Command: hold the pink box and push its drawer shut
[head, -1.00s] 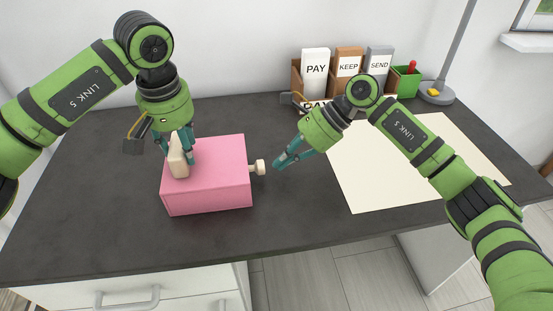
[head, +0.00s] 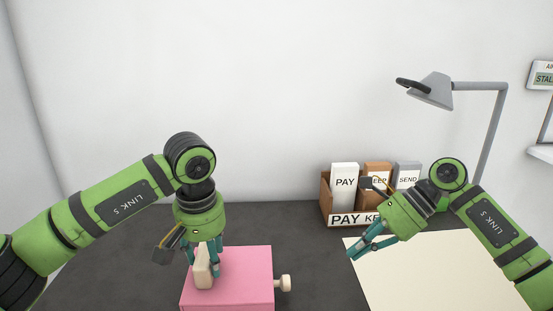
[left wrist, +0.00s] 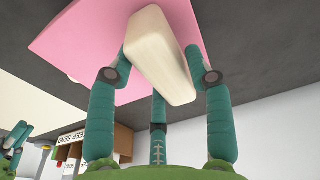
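The pink box (head: 232,292) lies on the dark desk, its lower part cut off in the head view. A cream handle (head: 203,268) rises from its top. My left gripper (head: 204,272) has its fingers against both sides of this handle, as the left wrist view shows of the handle (left wrist: 160,52). A cream knob (head: 283,283) sticks out close to the box's right side; no drawer gap shows, though that face is mostly hidden. My right gripper (head: 362,250) is empty, right of the knob and clear of it; its finger opening is unclear.
A letter holder (head: 326,200) marked PAY, KEEP and SEND stands at the back, behind my right gripper. A grey lamp (head: 432,90) stands at the back right. A large cream mat (head: 430,275) covers the desk on the right. Bare desk (head: 318,265) lies between box and mat.

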